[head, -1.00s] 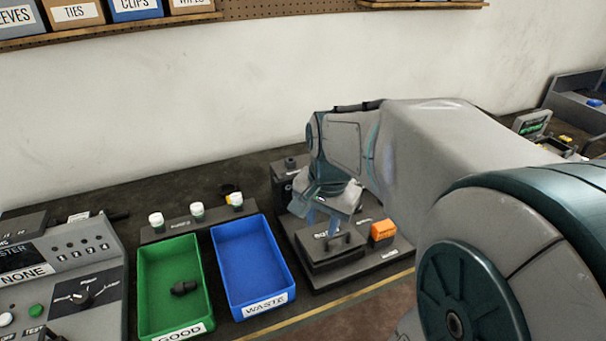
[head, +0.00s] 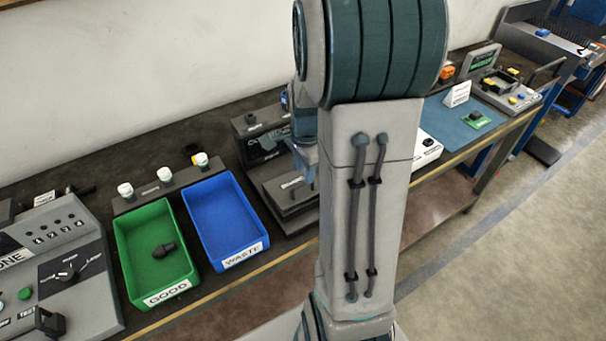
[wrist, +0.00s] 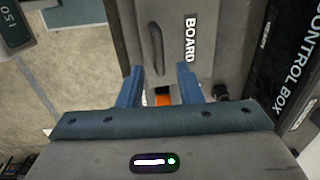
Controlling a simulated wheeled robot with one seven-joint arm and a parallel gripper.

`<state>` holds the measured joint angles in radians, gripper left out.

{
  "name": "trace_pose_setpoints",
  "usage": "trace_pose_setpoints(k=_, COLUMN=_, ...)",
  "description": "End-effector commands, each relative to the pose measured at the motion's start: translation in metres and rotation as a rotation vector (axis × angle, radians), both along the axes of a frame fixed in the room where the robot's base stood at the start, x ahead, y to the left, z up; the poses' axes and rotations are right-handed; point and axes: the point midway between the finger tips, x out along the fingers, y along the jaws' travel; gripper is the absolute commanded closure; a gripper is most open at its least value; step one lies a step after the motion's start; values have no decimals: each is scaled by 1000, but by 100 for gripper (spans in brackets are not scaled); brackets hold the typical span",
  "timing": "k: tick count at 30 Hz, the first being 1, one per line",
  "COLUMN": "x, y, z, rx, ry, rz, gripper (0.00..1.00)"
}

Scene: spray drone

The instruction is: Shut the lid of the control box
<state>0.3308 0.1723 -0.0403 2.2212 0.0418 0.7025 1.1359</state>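The control box (head: 262,181) is a dark grey unit on the bench, right of the blue bin in the head view. A dark upright panel stands at its back. In the wrist view a dark panel with the words CONTROL BOX (wrist: 297,72) is at the right, and a grey surface marked BOARD (wrist: 205,42) with a dark handle (wrist: 156,48) lies ahead. My gripper (wrist: 160,75) is open, its blue fingers apart above that surface. A small orange part (wrist: 163,99) shows between them; I see no grip on it. My arm hides much of the box in the head view.
A green bin (head: 150,280) holding a dark part and an empty blue bin (head: 228,232) stand left of the box. A blue mat (head: 452,125) lies to the right. Floor is clear at right.

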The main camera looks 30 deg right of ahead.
Motion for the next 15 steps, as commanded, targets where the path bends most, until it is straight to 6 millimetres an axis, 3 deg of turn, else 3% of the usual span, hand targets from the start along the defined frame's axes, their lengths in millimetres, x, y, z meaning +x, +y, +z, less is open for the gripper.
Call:
trace_pose_setpoints(k=6, x=1, y=0, z=-26, rx=1, ry=2, rz=0, gripper=68)
trace_pose_setpoints(k=15, x=1, y=0, z=-34, rx=0, ry=-1, rz=0, gripper=68)
